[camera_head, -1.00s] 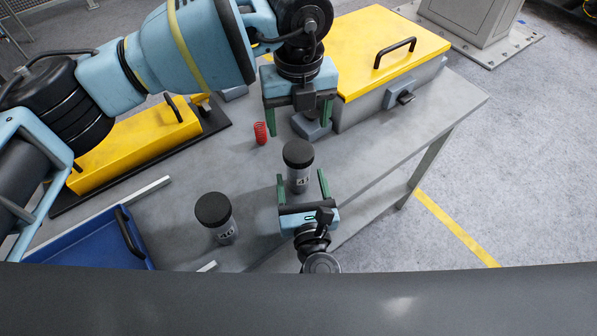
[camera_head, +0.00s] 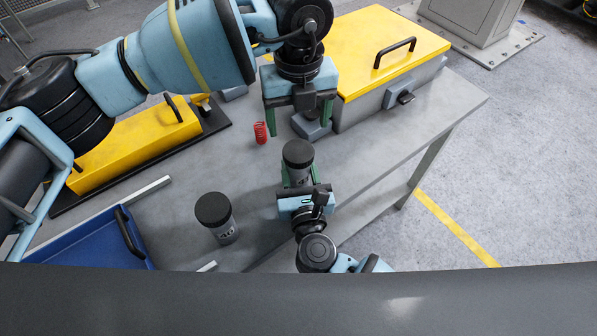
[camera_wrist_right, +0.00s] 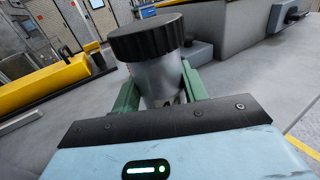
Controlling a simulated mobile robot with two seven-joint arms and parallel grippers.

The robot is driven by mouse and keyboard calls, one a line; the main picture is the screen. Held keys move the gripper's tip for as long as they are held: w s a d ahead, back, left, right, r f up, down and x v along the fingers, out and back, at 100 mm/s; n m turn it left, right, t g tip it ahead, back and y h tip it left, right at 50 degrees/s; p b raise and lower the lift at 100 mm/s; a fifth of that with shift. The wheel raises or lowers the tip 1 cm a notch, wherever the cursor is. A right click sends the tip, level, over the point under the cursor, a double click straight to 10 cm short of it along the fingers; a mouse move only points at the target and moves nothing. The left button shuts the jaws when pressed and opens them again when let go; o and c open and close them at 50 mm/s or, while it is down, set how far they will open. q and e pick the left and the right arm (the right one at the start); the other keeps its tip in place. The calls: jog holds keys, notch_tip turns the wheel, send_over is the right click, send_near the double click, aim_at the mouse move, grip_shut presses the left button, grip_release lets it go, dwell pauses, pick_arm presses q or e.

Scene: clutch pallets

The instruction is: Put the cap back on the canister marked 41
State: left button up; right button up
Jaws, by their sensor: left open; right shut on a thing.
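A clear grey canister (camera_head: 297,178) stands upright on the bench with a black cap (camera_head: 298,152) on its top. My right gripper (camera_head: 299,180) is shut around its body, below the cap. In the right wrist view the canister (camera_wrist_right: 160,82) sits between the green fingers, and its ribbed black cap (camera_wrist_right: 147,37) is above them. My left gripper (camera_head: 299,115) is open and empty, fingers down, beyond the held canister.
A red spring (camera_head: 260,133) and a grey block (camera_head: 310,127) lie near my left gripper. A yellow-lidded grey box (camera_head: 395,60) stands at the back right. A blue tray (camera_head: 85,245) is at the front left, with a yellow piece (camera_head: 135,145) behind it. The bench's right strip is clear.

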aim_at(299, 151)
grip_shut()
pick_arm(q)
jog(key=shift+n, duration=2.3)
jog(key=shift+f, duration=0.1)
jog(key=shift+f, duration=3.95)
jog(key=shift+c, duration=0.4)
